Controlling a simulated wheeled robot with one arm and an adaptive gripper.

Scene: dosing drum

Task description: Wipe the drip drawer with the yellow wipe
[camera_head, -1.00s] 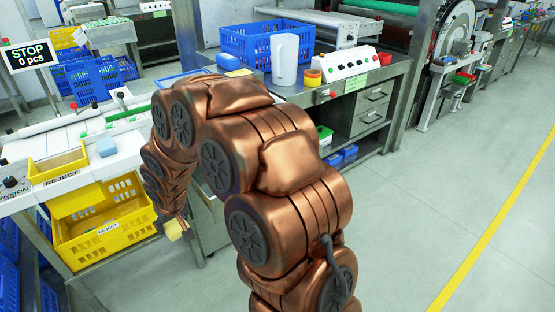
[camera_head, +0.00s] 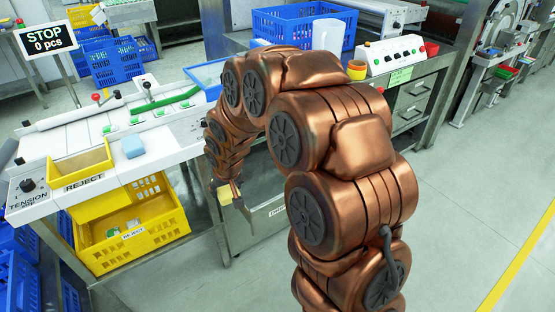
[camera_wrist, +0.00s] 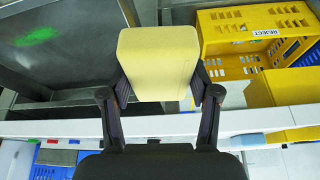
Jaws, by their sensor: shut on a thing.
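The yellow wipe (camera_wrist: 158,62) is a thick pale-yellow block between the fingers of my gripper (camera_wrist: 160,92), which is shut on it. In the head view the wipe (camera_head: 225,195) shows small at my gripper (camera_head: 228,188), low in front of the workbench and right of the yellow crates. A grey metal drawer (camera_wrist: 75,68), seemingly the drip drawer, lies left of the wipe in the wrist view. A bright green smear (camera_wrist: 38,36) marks its floor. The wipe appears apart from the smear. In the head view my arm hides part of the drawer area.
The white bench top (camera_head: 170,140) holds a blue sponge (camera_head: 133,146) and a yellow bin (camera_head: 82,163). The floor at right is clear.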

